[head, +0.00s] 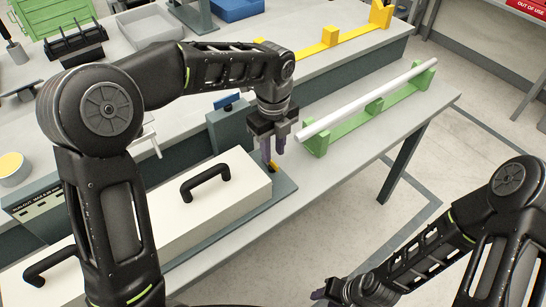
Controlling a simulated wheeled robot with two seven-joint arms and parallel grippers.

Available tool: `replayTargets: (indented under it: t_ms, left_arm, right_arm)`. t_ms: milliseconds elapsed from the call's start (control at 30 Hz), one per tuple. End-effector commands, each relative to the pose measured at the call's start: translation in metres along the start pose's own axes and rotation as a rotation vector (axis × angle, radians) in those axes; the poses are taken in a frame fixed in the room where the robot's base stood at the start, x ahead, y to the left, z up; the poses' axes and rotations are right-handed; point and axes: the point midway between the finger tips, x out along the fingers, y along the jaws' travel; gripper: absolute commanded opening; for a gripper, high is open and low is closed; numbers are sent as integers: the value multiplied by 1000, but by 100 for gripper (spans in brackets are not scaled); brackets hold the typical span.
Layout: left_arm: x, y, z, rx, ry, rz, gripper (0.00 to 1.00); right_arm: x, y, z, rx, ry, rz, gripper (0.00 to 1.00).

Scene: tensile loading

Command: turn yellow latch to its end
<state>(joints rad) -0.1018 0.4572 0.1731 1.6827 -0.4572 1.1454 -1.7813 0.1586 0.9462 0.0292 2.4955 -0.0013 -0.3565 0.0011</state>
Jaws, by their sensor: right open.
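The yellow latch (273,166) is a small yellow piece at the right end of the white cover (222,194), low beside a grey-blue block. My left gripper (273,155) points down right at the latch, its fingers partly covering it. I cannot tell whether the fingers touch the latch or how wide they are. The latch's turn angle is too small and hidden to read. My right gripper (320,294) is open and empty near the bottom edge, away from the bench.
The white cover carries a black handle (206,182). A light rod (370,96) lies on a green rack (408,100) right of my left gripper. A yellow rack (330,41) stands behind. A blue bin (236,8) is at the back. Open floor lies at right.

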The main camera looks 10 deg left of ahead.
Motion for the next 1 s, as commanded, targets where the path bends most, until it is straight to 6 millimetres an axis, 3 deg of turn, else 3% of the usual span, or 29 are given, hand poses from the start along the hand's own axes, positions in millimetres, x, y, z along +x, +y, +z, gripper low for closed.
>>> replayTargets:
  t_ms: [233,567,900,1000]
  left_arm:
    - [32,0,0,1,1,1,27]
    - [37,0,0,0,0,0,27]
    - [37,0,0,1,0,0,0]
    - [37,0,0,1,0,0,0]
  right_arm:
    - [-1,-1,0,0,0,0,42]
    - [-1,0,0,0,0,0,42]
    - [-1,0,0,0,0,0,42]
    - [-1,0,0,0,0,0,42]
